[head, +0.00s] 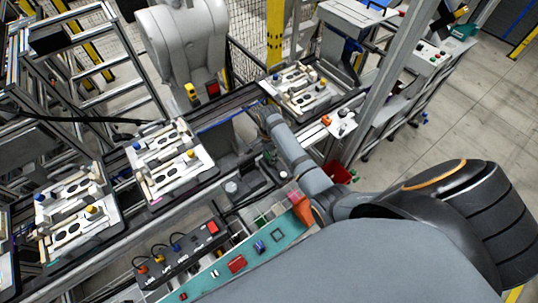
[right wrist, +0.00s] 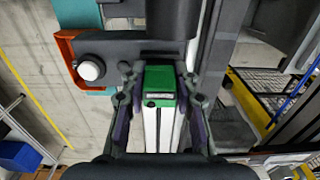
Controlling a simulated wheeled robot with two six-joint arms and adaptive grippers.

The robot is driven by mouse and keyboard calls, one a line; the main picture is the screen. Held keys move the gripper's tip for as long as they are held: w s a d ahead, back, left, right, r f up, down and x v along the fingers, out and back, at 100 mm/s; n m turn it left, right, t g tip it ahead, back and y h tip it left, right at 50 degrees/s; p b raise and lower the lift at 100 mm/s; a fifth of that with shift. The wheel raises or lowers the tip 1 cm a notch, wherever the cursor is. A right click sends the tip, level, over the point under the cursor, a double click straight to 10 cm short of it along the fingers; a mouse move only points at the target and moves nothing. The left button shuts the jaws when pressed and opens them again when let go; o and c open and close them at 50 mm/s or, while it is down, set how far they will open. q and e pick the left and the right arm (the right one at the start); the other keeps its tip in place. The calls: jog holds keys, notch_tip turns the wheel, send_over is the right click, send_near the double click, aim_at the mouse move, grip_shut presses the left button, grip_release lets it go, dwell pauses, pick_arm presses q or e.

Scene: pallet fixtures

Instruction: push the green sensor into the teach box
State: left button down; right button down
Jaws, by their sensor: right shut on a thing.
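In the head view my right gripper (head: 269,156) is small and dark, below the far end of my right forearm, and the sensor is hard to make out there. The black box with white labels, a red square and several coloured plugs with cables, likely the teach box (head: 182,259), lies lower left of the gripper, apart from it. My left gripper is not in view.
A teal tray (head: 215,284) with coloured parts lies beside the black box. Pallet fixtures with white parts stand along the conveyor (head: 125,212) behind and to the left. A metal post (head: 385,85) rises to the right. Open floor (head: 465,110) lies at the far right.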

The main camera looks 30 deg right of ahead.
jog(key=shift+f, duration=0.15)
jog(key=c, duration=0.9)
grip_release()
jog(key=shift+c, duration=0.2)
notch_tip(320, 180, up, 12)
jog(key=shift+f, duration=0.1)
